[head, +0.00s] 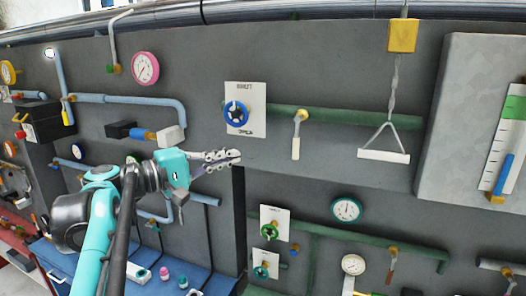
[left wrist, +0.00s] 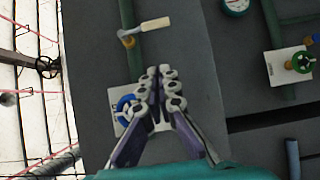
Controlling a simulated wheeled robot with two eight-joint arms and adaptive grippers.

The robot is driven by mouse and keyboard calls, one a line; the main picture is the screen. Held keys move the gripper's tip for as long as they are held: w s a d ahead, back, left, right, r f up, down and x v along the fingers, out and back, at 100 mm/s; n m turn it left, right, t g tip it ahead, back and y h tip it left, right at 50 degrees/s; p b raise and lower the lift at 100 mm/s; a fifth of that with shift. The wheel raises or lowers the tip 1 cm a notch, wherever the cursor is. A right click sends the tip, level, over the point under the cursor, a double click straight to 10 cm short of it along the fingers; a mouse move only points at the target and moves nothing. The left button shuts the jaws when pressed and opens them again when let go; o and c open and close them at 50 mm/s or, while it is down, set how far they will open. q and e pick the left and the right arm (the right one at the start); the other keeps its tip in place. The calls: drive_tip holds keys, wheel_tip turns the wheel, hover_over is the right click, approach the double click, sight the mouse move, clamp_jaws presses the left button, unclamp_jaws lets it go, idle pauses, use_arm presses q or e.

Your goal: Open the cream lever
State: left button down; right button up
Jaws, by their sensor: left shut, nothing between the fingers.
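The cream lever (head: 296,148) hangs straight down from a brass valve body on the green pipe (head: 345,116), on the grey wall panel. In the left wrist view the lever (left wrist: 156,24) lies at the top, pointing right from its brass joint. My left gripper (head: 238,157) is shut and empty. In the head view its tips are left of the lever and a little lower, apart from it. In the left wrist view the fingertips (left wrist: 166,70) are below the lever. My right gripper is not in view.
A blue round valve (head: 236,113) on a white plate sits just above my left gripper. A white triangular pull handle (head: 384,156) hangs right of the lever. A grey box (head: 465,120) juts out further right.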

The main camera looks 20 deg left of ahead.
sight(296, 141)
use_arm(q)
drive_tip(key=s+d+p+x, duration=0.1)
drive_tip(key=d+p+x, duration=0.1)
drive_tip(key=x, duration=1)
drive_tip(key=shift+s+d, duration=0.15)
drive_tip(key=shift+d, duration=0.15)
drive_tip(key=shift+a, duration=0.1)
